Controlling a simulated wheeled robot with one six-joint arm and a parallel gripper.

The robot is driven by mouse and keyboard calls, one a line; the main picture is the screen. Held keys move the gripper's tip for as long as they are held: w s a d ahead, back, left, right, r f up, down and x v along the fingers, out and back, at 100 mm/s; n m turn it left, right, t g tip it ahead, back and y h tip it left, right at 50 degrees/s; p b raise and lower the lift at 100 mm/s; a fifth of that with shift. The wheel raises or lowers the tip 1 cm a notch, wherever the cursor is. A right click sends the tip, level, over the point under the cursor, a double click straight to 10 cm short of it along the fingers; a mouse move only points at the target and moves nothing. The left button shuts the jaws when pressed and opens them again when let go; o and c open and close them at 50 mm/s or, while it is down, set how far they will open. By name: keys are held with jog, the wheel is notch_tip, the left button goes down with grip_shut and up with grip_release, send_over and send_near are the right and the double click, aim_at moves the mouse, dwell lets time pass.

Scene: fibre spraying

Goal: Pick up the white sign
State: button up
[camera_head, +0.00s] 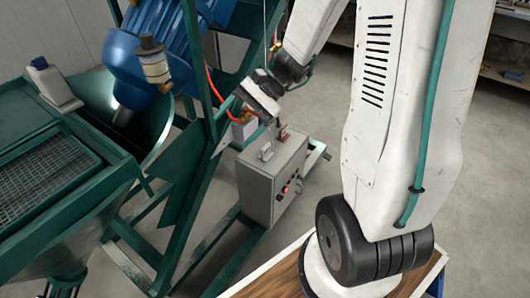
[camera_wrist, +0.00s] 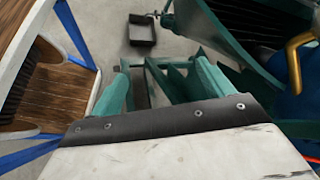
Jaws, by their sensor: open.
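A small white upright piece, which looks like the white sign (camera_head: 265,151), stands on top of the grey control box (camera_head: 262,186) in the head view. I cannot make out the sign in the wrist view. My gripper (camera_head: 252,110) is above the box, apart from the sign, at the end of my white arm. In the wrist view my gripper (camera_wrist: 161,72) shows two teal fingers spread apart, with nothing held between them.
A small red piece (camera_head: 283,132) stands behind the sign on the box. Green frame beams (camera_head: 190,165) and a blue motor (camera_head: 155,55) are close on the left. A dark open tray (camera_wrist: 142,33) is on the floor.

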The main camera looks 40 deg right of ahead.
jog(key=w+d+f+m+t+y, duration=0.1)
jog(key=w+d+f+m+t, duration=0.25)
jog(key=f+m, duration=0.2)
jog(key=m+t+h, duration=0.7)
jog(key=m+t, duration=0.1)
jog(key=m, duration=0.7)
send_near(267, 149)
jog(key=x, duration=0.3)
jog(key=shift+a+r+n, duration=0.15)
jog(key=shift+r+n, duration=0.05)
jog(key=shift+n, duration=0.05)
jog(key=shift+w+f, duration=0.25)
jog(key=shift+w, duration=0.05)
jog(key=x, duration=0.7)
jog(key=shift+f, duration=0.2)
jog(key=c, duration=1.1)
